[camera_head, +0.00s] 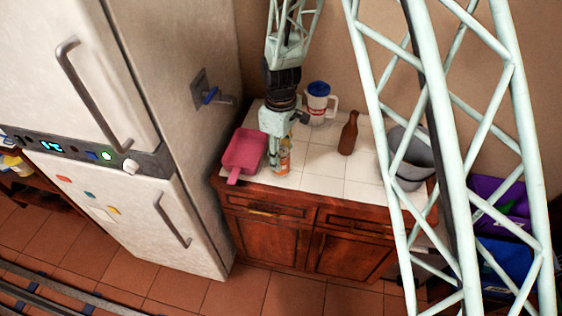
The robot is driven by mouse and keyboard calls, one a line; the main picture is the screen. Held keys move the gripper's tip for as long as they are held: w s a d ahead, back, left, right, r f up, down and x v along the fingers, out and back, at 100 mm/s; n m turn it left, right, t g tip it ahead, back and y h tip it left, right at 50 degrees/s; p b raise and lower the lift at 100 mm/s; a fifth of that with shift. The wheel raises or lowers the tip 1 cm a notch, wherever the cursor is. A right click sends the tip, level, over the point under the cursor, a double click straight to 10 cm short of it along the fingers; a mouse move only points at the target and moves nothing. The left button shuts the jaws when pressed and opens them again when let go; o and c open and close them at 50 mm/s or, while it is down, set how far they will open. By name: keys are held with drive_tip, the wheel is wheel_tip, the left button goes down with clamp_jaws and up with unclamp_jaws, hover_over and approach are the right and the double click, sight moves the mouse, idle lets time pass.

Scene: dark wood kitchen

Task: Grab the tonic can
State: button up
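A small orange can (284,162), likely the tonic can, stands on the white tiled counter (322,160) near its front edge. My gripper (279,157) points down from above and is right at the can. One pale finger runs down the can's left side, and the gripper body hides the can's upper part. I cannot tell whether the fingers touch the can or how far they are closed. The can's label is too small to read.
A pink dustpan-like scoop (244,152) lies close left of the can. A white and blue mug (318,103) stands behind, and a brown bottle (348,135) and a grey bucket (411,160) to the right. The fridge (185,130) bounds the left.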

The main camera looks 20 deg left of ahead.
sight(281, 151)
drive_tip(key=shift+r, duration=0.15)
drive_tip(key=shift+r, duration=1.45)
drive_tip(key=shift+s+r, duration=0.1)
drive_tip(key=shift+r, duration=0.05)
drive_tip(key=s+d, duration=0.3)
drive_tip(key=s, duration=0.4)
drive_tip(key=s+d+r+b, duration=0.1)
drive_tip(key=s+d, duration=0.3)
drive_tip(key=s, duration=0.3)
drive_tip(key=shift+d+r, duration=0.15)
drive_tip(key=shift+r, duration=0.1)
